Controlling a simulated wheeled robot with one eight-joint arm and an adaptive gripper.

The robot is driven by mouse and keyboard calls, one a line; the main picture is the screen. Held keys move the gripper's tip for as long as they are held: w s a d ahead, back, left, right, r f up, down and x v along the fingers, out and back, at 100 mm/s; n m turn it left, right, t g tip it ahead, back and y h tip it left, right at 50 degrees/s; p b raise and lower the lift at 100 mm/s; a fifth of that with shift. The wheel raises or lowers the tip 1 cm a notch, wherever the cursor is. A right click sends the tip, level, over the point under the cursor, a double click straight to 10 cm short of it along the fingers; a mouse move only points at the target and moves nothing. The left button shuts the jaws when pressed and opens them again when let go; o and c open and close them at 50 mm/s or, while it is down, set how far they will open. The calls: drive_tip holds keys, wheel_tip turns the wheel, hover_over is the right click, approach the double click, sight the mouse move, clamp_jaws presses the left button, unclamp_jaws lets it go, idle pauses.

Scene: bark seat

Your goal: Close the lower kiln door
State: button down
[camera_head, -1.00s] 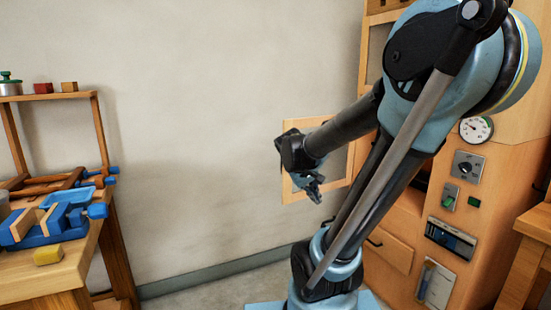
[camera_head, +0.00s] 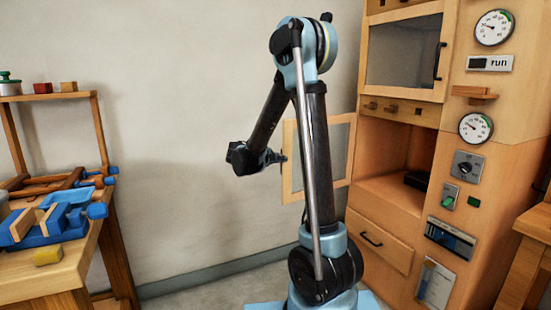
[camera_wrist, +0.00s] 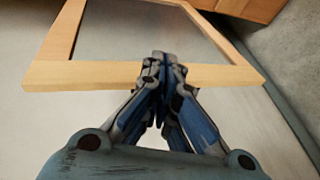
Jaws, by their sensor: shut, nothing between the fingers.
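The lower kiln door (camera_head: 343,187) is a pale wooden frame with a glass pane, swung wide open to the left of the kiln. My arm hides part of it in the head view. My gripper (camera_head: 278,157) is shut and empty at the door's free left edge. In the wrist view the shut fingertips (camera_wrist: 163,62) overlap the near bar of the door frame (camera_wrist: 220,76); I cannot tell whether they touch it. The kiln's lower compartment (camera_head: 395,192) stands open, with a dark object (camera_head: 416,180) inside at the right.
The upper kiln door (camera_head: 405,50) is shut, with a dark handle. A drawer (camera_head: 378,240) sits below the open compartment. Gauges and switches line the kiln's right side. A workbench (camera_head: 75,262) with blue tools stands at the left. Bare wall and floor lie between.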

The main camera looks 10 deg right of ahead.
drive_tip(key=w+a+f+n+t+h, duration=0.15)
drive_tip(key=w+a+t, duration=0.25)
drive_tip(key=w+a, duration=0.4)
drive_tip(key=w+d, duration=0.2)
drive_tip(key=d, duration=0.5)
drive_tip(key=shift+d, duration=0.4)
drive_tip(key=shift+n, duration=0.25)
drive_tip(key=shift+s+a, duration=0.1)
drive_tip(key=shift+a, duration=0.05)
